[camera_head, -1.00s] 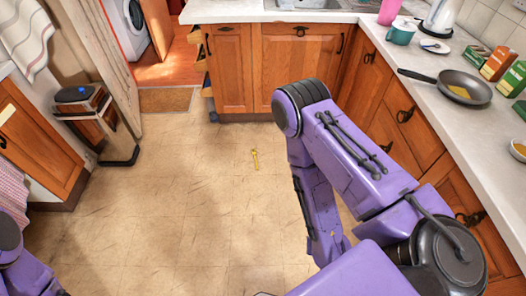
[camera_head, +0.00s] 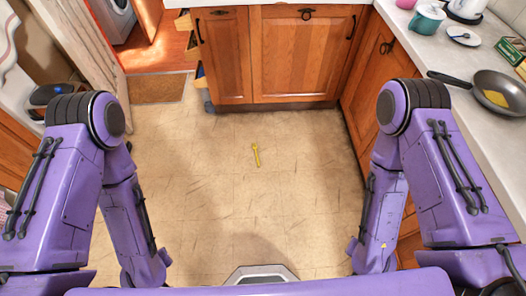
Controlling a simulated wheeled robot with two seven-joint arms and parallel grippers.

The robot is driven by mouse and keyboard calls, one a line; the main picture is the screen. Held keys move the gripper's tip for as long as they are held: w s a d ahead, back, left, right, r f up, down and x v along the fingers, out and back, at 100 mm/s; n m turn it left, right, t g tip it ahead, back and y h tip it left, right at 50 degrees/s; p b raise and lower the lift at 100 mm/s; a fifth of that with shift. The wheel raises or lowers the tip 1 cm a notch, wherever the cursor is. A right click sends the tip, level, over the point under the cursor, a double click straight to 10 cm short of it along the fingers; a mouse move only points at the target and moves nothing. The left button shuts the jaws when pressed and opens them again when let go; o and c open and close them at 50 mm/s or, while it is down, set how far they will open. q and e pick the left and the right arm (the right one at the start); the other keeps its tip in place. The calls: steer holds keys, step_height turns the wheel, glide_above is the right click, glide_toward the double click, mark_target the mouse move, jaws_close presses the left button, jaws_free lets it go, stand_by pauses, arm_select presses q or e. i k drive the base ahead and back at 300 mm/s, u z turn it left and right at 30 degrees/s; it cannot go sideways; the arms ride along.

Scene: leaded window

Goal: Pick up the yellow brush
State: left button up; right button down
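The yellow brush (camera_head: 256,154) lies on the tiled floor in the middle of the head view, a small thin shape pointing roughly away from me. Nothing touches it. Both of my purple arms show, one on each side, bent with their lower parts hanging down. Neither gripper shows in the head view, so their state is hidden. The brush lies beyond and between the two arms.
Wooden cabinets (camera_head: 301,55) stand behind the brush. A counter (camera_head: 455,90) on the right carries a frying pan (camera_head: 497,94) and a teal mug (camera_head: 428,18). A brown doormat (camera_head: 158,89) lies at the doorway. The floor around the brush is clear.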

mark_target(254, 147)
steer(key=k, duration=0.65)
steer(key=u, duration=0.65)
steer(key=i, duration=1.8)
steer(key=z, duration=0.95)
steer(key=i, duration=0.8)
steer(key=z, duration=0.85)
